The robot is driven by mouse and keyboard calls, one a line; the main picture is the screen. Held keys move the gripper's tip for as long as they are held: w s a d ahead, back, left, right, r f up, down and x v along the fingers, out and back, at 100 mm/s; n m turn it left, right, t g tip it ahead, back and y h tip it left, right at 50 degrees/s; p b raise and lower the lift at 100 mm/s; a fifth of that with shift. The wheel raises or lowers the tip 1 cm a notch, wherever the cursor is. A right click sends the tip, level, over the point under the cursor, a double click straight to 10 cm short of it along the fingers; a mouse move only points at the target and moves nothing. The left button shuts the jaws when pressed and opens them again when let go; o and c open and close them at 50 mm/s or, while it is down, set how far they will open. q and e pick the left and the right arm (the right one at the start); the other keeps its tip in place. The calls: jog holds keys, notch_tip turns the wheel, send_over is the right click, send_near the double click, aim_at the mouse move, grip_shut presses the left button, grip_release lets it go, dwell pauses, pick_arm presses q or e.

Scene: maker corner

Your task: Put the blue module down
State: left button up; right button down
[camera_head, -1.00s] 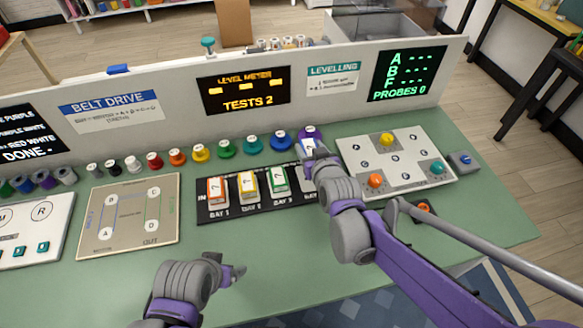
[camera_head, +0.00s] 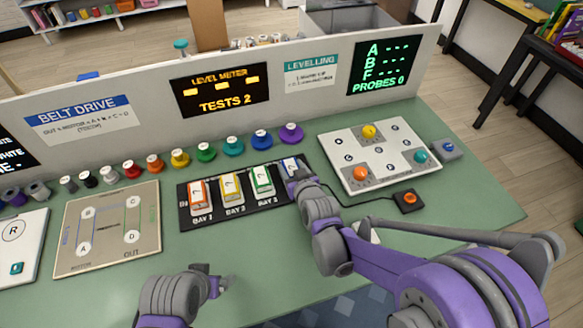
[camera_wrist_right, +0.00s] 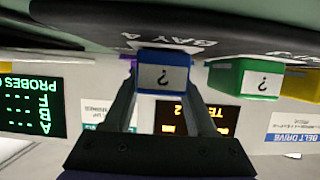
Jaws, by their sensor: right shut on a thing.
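The blue module (camera_head: 289,165), a small block with a white "?" label, is at the right end of the black bay strip (camera_head: 240,209). My right gripper (camera_head: 296,180) is shut on it; in the right wrist view the blue module (camera_wrist_right: 163,72) sits between the two fingers, by the "BAY 4" lettering. I cannot tell whether its base touches the strip. Orange (camera_head: 199,194), yellow (camera_head: 231,188) and green (camera_head: 262,181) modules stand in the bays to its left. My left gripper (camera_head: 222,284) is low over the bench, apart from everything; its finger gap is unclear.
A row of coloured knobs, ending with a purple one (camera_head: 291,133), stands behind the strip. A white levelling board (camera_head: 385,170) and an orange-button box (camera_head: 408,200) are to the right. A beige belt board (camera_head: 108,230) is left. The green bench front is mostly clear.

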pick_arm(q)
jog(key=shift+f, duration=0.2)
pick_arm(e)
jog(key=shift+f, duration=0.2)
jog(key=shift+c, duration=1)
grip_release()
pick_arm(q)
jog(key=shift+r, duration=0.15)
pick_arm(e)
jog(key=shift+r, duration=0.2)
pick_arm(q)
jog(key=shift+r, duration=0.1)
pick_arm(e)
jog(key=shift+s+d+r, duration=0.1)
jog(key=shift+s+r, duration=0.1)
jog(key=shift+s, duration=0.05)
pick_arm(q)
jog(key=shift+r+p, duration=0.7)
jog(key=shift+r, duration=0.05)
pick_arm(e)
jog(key=v, duration=1.1)
jog(key=shift+s, duration=0.25)
